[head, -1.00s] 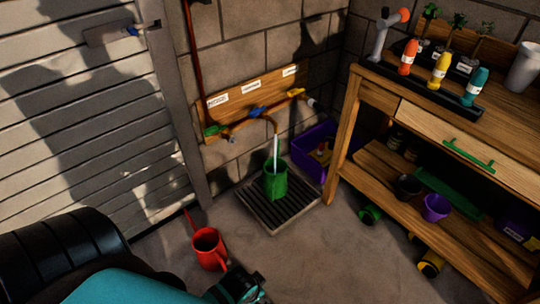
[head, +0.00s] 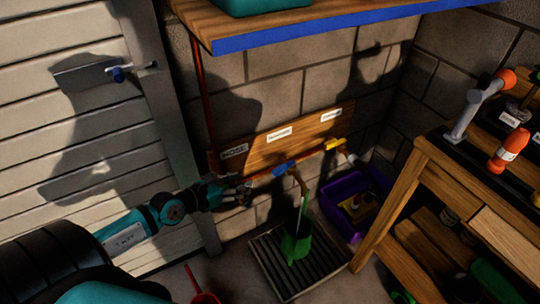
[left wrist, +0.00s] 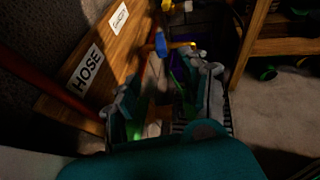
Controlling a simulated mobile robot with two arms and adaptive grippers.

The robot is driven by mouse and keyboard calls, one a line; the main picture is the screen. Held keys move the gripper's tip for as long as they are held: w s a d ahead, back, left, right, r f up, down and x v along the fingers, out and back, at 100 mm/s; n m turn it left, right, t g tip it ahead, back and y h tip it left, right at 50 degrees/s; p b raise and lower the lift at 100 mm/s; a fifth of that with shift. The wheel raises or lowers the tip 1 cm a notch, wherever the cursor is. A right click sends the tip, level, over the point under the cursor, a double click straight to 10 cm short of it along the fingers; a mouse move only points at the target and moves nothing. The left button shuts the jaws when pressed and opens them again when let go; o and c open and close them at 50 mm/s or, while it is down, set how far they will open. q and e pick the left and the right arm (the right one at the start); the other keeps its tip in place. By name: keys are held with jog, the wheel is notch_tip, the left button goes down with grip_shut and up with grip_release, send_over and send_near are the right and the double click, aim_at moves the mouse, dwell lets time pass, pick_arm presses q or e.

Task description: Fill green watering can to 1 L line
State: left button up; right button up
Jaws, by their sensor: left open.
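The green watering can (head: 297,246) stands on the floor grate (head: 272,268), under the tap spout (head: 298,180). A thin pale stream of water runs from the spout into it; its fill level and 1 L line cannot be made out. My left gripper (head: 246,192) is at the left part of the pipe, below the HOSE label, left of the blue valve handle (head: 285,168). In the left wrist view its fingers (left wrist: 168,98) are apart, with the blue handle (left wrist: 161,44) beyond them. The green valve handle is hidden near the gripper. My right gripper is not in view.
A labelled wooden board (head: 282,133) backs the pipe, with a yellow valve handle (head: 333,144) at right. A purple crate (head: 350,208) and wooden workbench (head: 395,205) stand to the right. A blue-edged shelf (head: 310,30) hangs above. A red can (head: 204,298) is at the bottom.

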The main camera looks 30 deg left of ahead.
pick_arm(q)
jog(key=b, duration=0.2)
send_near(278, 168)
jog(key=w, duration=0.1)
jog(key=b+x, duration=0.1)
jog(key=x, duration=0.3)
jog(key=b+x, duration=0.1)
jog(key=x, duration=0.2)
jog(key=shift+s+d+f+b, duration=0.1)
jog(key=shift+d+f+b, duration=0.1)
jog(key=shift+f+b, duration=0.1)
jog(key=shift+w+d+f, duration=0.15)
jog(key=shift+w+d, duration=0.05)
jog(key=shift+w, duration=0.5)
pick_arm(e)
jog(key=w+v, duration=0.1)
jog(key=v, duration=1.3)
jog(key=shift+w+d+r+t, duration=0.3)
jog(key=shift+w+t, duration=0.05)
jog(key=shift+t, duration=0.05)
pick_arm(q)
grip_shut()
